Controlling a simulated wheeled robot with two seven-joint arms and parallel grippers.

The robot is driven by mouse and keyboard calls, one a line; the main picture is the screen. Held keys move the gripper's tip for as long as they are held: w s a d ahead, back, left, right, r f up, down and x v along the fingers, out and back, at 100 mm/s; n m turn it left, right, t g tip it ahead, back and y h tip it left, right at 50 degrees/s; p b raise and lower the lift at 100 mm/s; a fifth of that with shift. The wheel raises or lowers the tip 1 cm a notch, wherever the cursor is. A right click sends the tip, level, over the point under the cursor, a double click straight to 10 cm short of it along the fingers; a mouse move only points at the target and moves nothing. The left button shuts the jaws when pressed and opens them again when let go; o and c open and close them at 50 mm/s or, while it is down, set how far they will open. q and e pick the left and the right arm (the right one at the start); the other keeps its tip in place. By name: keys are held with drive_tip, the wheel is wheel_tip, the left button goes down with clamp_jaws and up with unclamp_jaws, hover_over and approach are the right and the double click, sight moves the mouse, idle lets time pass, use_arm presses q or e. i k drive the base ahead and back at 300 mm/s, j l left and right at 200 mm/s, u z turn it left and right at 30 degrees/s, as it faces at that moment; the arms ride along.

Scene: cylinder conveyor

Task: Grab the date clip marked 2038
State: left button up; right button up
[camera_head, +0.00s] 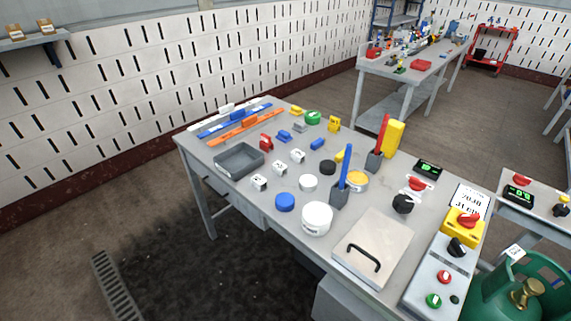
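Three small white blocks with dark marks, which look like the date clips, stand in a slanted row on the grey table: a near one (259,183), a middle one (279,168) and a far one (297,156). Their markings are too small to read, so I cannot tell which is marked 2038. They stand apart, just right of a grey tray (219,158). A white card (470,199) with large black print lies at the table's right side; its digits are not clearly legible. Neither of my grippers is in view.
Blue and white round lids (285,201), a white jar (317,218), holders with a blue marker (346,163) and a red marker, and a handled metal plate (374,246) stand right of the blocks. A control box (438,276) and green gas cylinder (520,290) are at right.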

sight(277, 167)
drive_tip(key=i+j+z, duration=0.25)
drive_tip(key=j+z, duration=0.15)
drive_tip(key=i+j+z, duration=0.2)
drive_tip(key=j+z, duration=0.2)
drive_tip(key=j, duration=0.2)
drive_tip(key=i+j+z, duration=0.1)
drive_tip(key=j+z, duration=0.3)
drive_tip(key=j, duration=0.15)
drive_tip(key=j+z, duration=0.45)
drive_tip(key=j, duration=0.15)
drive_tip(key=j+z, duration=0.4)
drive_tip(key=j, duration=0.2)
